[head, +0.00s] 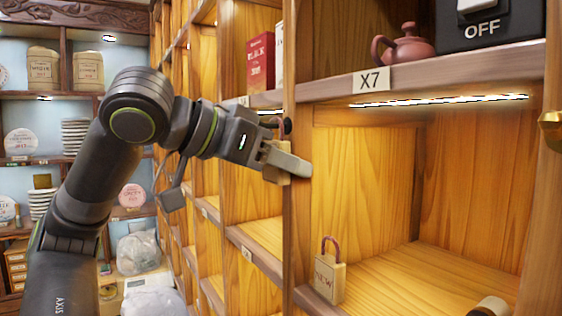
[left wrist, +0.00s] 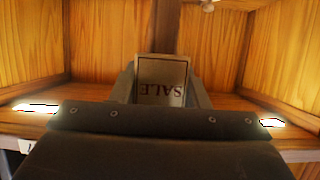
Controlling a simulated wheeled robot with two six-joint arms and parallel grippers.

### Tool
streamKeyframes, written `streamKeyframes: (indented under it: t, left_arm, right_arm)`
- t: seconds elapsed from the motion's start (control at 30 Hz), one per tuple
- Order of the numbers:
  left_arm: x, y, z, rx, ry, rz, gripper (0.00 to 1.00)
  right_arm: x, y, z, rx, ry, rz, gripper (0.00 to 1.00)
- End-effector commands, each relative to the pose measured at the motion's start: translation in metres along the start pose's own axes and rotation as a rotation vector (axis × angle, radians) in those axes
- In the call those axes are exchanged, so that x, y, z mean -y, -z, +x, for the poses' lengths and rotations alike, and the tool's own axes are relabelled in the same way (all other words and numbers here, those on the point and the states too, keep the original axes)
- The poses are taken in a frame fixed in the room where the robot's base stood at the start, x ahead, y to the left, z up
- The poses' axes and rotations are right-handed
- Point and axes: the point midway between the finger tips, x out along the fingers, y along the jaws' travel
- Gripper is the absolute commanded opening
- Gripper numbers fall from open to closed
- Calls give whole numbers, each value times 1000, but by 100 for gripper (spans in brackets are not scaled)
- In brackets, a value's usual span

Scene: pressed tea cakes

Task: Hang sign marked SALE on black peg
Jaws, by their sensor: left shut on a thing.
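The sign marked SALE (left wrist: 162,72) is a small pale wooden tag. In the left wrist view it shows upside down between my fingers. In the head view its lower part (head: 284,180) shows below my left gripper (head: 284,162), which is shut on it. Its reddish loop (head: 279,121) stands up above the gripper. The black peg (head: 288,126) is on the front of the wooden upright, right beside the loop in the head view. I cannot tell whether the loop is around the peg or only in front of it. My right gripper is not in view.
A similar sign marked NEW (head: 329,277) stands upright in the open compartment at right. Above it, a shelf edge carries an X7 label (head: 371,82), a clay teapot (head: 404,46) and a black OFF switch box (head: 490,22). A red box (head: 261,62) stands left of the upright.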

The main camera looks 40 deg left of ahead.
Motion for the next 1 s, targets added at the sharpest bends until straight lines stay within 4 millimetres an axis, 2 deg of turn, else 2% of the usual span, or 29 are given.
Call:
streamKeyframes:
  t: [0.17,0.2,0.37,0.57,0.8,1.0]
  left_arm:
    - [0,0,0,0,0,0,19]
    - [0,0,0,0,0,0,45]
    - [0,0,0,0,0,0,66]
    - [0,0,0,0,0,0,67]
    - [0,0,0,1,0,0,98]
    - [0,0,0,1,0,0,100]
  right_arm:
    - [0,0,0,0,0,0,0]
    - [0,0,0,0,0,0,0]
    - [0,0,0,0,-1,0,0]
    - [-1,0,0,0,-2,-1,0]
    - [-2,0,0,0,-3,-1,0]
    - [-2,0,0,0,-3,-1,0]
